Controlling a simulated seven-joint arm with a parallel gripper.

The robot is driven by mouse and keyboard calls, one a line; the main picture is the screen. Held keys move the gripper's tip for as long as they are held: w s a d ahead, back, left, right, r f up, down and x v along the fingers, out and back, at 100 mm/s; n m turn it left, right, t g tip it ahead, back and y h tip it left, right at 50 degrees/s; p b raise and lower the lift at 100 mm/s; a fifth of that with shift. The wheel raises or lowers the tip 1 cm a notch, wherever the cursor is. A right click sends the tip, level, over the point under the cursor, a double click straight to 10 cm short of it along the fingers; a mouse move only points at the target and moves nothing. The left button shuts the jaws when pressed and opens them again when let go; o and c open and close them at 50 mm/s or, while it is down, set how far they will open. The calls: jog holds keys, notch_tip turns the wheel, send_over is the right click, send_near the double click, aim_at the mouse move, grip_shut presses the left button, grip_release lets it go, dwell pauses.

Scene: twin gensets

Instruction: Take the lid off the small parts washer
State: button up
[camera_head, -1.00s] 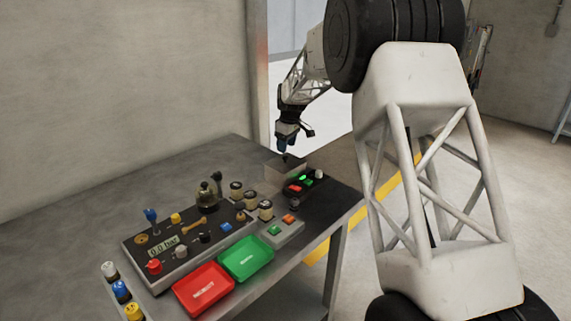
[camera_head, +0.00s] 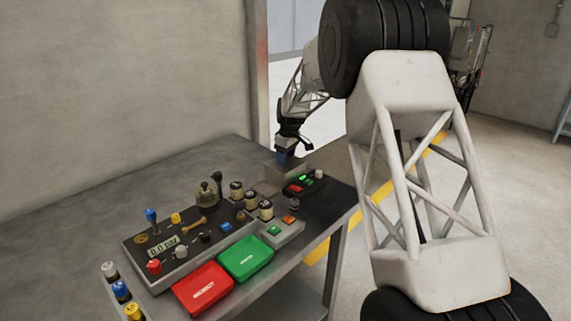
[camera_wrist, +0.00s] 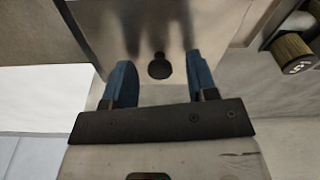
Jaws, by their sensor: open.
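The small parts washer (camera_head: 287,174) is a grey metal box at the far right end of the bench. Its shiny metal lid (camera_wrist: 112,30) fills the upper middle of the wrist view. A round dark knob (camera_wrist: 159,67) stands on the lid. My gripper (camera_head: 283,160) is right over the washer, pointing down. In the wrist view its two blue fingers (camera_wrist: 160,60) are apart, one on each side of the knob, with a gap on both sides. I cannot tell how far down the fingers reach along the knob. In the head view my gripper hides the knob.
A dark panel (camera_head: 294,191) with green and red buttons stands just in front of the washer. Several capped jars (camera_head: 251,201), a control console (camera_head: 162,273), a red tray (camera_head: 188,303) and a green tray (camera_head: 236,270) crowd the bench front. The bench's back left (camera_head: 120,190) is clear.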

grip_shut()
jog(key=shift+r, duration=0.15)
jog(key=shift+r, duration=1.4)
jog(key=shift+s+r, duration=0.25)
jog(key=shift+s, duration=0.05)
jog(key=s+d+r, duration=0.1)
jog(key=s+d, duration=0.1)
jog(key=s, duration=1.3)
jog(key=shift+d+r, duration=0.2)
jog(key=shift+d, duration=0.1)
jog(key=shift+s, duration=0.1)
